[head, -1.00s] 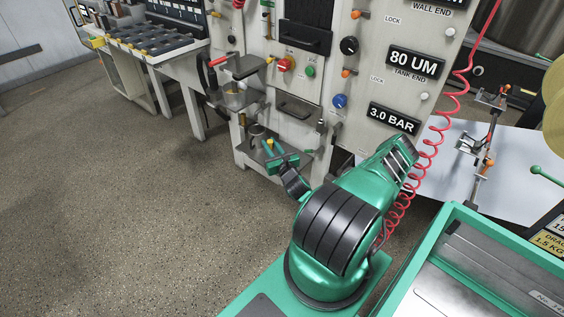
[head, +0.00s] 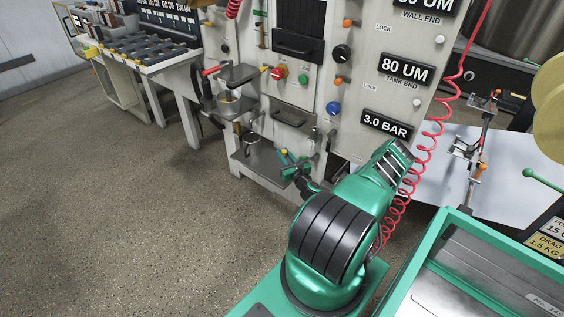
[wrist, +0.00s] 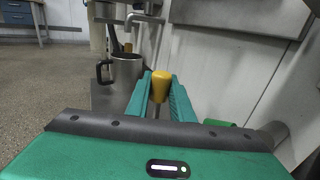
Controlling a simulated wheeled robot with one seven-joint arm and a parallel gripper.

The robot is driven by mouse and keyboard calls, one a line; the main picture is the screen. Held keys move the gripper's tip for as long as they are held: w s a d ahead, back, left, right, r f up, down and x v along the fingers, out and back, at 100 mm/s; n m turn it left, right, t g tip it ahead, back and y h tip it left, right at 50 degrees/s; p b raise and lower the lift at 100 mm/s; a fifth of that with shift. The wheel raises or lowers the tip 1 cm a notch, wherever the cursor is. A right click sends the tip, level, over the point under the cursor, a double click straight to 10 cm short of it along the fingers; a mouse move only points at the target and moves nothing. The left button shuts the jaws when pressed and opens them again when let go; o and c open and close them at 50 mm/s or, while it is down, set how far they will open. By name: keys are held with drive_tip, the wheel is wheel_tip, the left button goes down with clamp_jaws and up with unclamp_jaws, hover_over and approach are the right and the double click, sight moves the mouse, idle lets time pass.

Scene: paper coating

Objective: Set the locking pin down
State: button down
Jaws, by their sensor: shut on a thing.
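The locking pin shows as a yellow knob (wrist: 162,86) on a thin metal stem, upright between the green fingers of my gripper (wrist: 160,98) in the wrist view. The gripper is shut on it. The pin's lower end is hidden behind the gripper body. In the head view my gripper (head: 291,162) is beside the right side of the machine's low grey shelf (head: 262,168), with the yellow knob (head: 284,152) on top. I cannot tell whether the pin touches anything below.
A metal mug with a black handle (wrist: 124,70) stands just left of my gripper in the wrist view. A spout (wrist: 143,18) is above it. The machine's pale panel (wrist: 225,75) is close on the right. Open floor (head: 130,230) lies to the left.

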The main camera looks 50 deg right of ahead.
drive_tip(key=shift+f, duration=1.65)
drive_tip(key=c, duration=1.6)
unclamp_jaws()
drive_tip(key=shift+f, duration=0.1)
drive_tip(key=shift+o, duration=0.2)
